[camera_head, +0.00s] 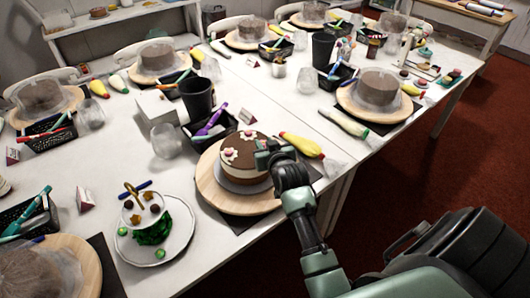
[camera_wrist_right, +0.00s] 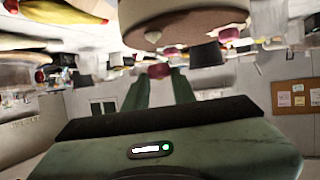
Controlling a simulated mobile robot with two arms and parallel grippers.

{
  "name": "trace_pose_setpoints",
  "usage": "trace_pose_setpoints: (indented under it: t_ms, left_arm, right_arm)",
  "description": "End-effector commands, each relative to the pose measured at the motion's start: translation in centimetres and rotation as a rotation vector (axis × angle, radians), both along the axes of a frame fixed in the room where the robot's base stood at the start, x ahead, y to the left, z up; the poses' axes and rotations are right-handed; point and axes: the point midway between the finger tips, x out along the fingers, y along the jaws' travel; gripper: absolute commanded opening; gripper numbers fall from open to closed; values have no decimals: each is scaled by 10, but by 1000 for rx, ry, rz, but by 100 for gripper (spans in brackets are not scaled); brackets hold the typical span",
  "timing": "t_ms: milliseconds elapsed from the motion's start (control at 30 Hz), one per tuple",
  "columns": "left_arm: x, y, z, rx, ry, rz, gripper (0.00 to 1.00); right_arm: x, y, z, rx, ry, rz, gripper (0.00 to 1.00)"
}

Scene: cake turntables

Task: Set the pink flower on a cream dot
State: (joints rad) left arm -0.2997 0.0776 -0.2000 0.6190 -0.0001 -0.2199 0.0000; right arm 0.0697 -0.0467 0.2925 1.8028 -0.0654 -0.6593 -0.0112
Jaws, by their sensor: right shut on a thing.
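The brown cake (camera_head: 235,174) stands on a round wooden turntable (camera_head: 216,196). Cream dots lie on its top, and two of them carry pink flowers, one at the left (camera_head: 229,155) and one at the back (camera_head: 248,134). My right gripper (camera_head: 264,155) is over the right part of the cake's top and hides some of it. In the right wrist view, which is upside down, its green fingers (camera_wrist_right: 160,88) are shut on a small pink flower (camera_wrist_right: 158,71), close to the cake's top (camera_wrist_right: 190,30). Whether that flower touches a dot cannot be told. My left gripper is out of view.
A white plate (camera_head: 180,245) with a small green-and-gold stand is left of the turntable. A yellow piping bag (camera_head: 301,145) lies right behind the cake. A black tray (camera_head: 228,124) with tools and a black cup (camera_head: 197,98) stand behind it.

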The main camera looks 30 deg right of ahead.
Motion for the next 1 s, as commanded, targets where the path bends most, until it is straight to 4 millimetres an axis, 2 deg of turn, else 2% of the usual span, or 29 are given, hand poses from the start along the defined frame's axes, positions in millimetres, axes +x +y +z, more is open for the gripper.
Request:
trace_pose_setpoints:
  t_ms: [100, 233, 667, 700, 733, 767, 1000]
  left_arm:
    - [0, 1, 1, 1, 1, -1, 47]
    - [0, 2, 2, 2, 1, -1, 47]
    - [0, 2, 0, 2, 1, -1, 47]
    - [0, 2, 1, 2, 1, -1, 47]
    - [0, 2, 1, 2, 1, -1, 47]
    - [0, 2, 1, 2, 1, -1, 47]
    - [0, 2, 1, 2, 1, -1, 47]
  right_arm:
    - [-1, 0, -22, 2, 7, 0, 0]
    - [-1, 0, -36, 1, 4, 0, 0]
    - [-1, 0, -42, 1, 2, 0, 0]
    - [0, 0, -41, 0, 1, 0, 37]
    - [-1, 0, -41, 0, 1, 0, 45]
    - [-1, 0, -41, 1, 2, 0, 47]
    - [-1, 0, -41, 1, 2, 0, 47]
